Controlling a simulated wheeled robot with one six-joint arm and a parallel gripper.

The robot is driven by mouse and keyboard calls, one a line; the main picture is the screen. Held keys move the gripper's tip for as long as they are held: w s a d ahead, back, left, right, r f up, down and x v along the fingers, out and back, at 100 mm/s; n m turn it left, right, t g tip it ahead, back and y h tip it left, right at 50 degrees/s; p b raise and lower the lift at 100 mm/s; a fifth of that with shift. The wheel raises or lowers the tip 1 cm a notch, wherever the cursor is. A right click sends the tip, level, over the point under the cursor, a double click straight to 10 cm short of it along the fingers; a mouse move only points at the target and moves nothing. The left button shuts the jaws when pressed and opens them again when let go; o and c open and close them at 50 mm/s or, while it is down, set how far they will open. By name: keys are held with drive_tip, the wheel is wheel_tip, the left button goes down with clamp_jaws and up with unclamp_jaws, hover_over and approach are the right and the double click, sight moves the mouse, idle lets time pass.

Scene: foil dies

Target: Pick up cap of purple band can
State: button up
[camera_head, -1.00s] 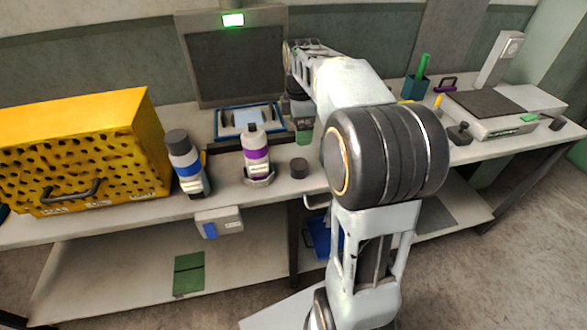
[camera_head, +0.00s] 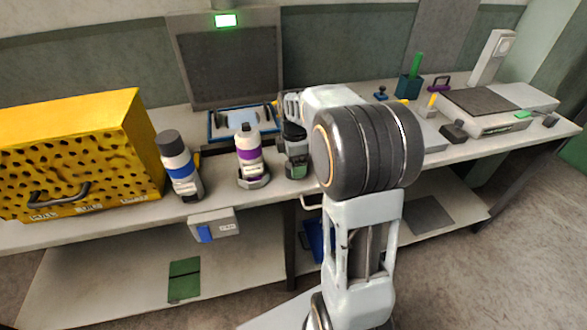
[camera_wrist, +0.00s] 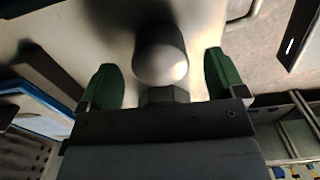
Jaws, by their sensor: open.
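The purple band can (camera_head: 249,157) stands upright on the bench in a grey holder, its pale top bare. My gripper (camera_head: 297,172) points down at the bench just right of the can. In the wrist view its two green fingers are apart, with a round thing between them that looks like the cap (camera_wrist: 160,60). Its face is brightly lit and a dark area lies behind it. I see no clear contact between the fingers and it. In the head view my gripper hides the place of the cap.
A blue band can (camera_head: 180,168) with a dark cap stands left of the purple one, beside a yellow perforated box (camera_head: 80,150). A blue-edged tray (camera_head: 212,123) lies behind. A grey device (camera_head: 485,108) stands on the right. The bench's front edge is close.

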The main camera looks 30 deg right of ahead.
drive_tip(key=shift+f, duration=1)
drive_tip(key=shift+c, duration=0.3)
drive_tip(key=c, duration=1)
